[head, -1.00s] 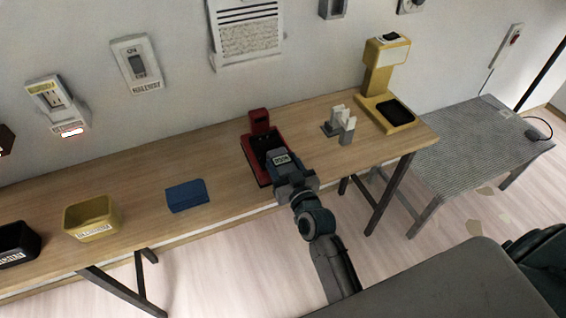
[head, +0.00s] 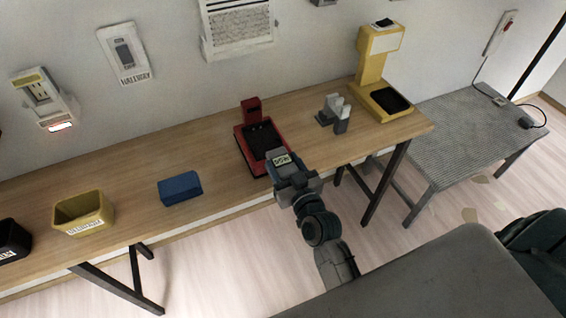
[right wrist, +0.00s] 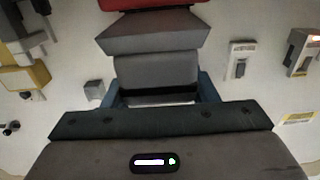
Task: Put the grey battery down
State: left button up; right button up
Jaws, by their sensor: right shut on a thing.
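My right gripper (head: 292,184) is shut on the grey battery (head: 283,162), which has a pale label on top. It holds the battery at the front right edge of the red dock (head: 243,150), near the table's front edge. The dock's dark bed shows mostly bare. In the right wrist view the battery (right wrist: 156,70) sits between the blue fingers, with a bit of red at the top edge. Whether the battery touches the dock or table cannot be told. My left gripper is not in view.
On the wooden table (head: 130,165) stand a blue block (head: 180,187), a yellow bin (head: 84,212), a black bin (head: 12,240), a small grey stand (head: 334,115) and a yellow machine (head: 375,75). Bare wood lies between the blue block and the dock. A grey side table (head: 460,140) stands right.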

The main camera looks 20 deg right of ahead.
jog(key=shift+r, duration=0.1)
jog(key=s+r, duration=0.5)
jog(key=s, duration=0.1)
jog(key=shift+d+h, duration=0.25)
jog(key=shift+h, duration=0.05)
jog(key=shift+s, duration=0.1)
jog(key=shift+a, duration=0.1)
jog(key=w+a+r+n+g+y, duration=0.3)
jog(key=w+a+n+g+y, duration=0.1)
jog(key=a+n+g+y, duration=0.3)
jog(key=w+a+r+n+g+y, duration=0.3)
jog(key=a+n+g+y, duration=0.5)
jog(key=y, duration=0.3)
jog(key=shift+w+n+g, duration=0.7)
jog(key=shift+n+g, duration=0.2)
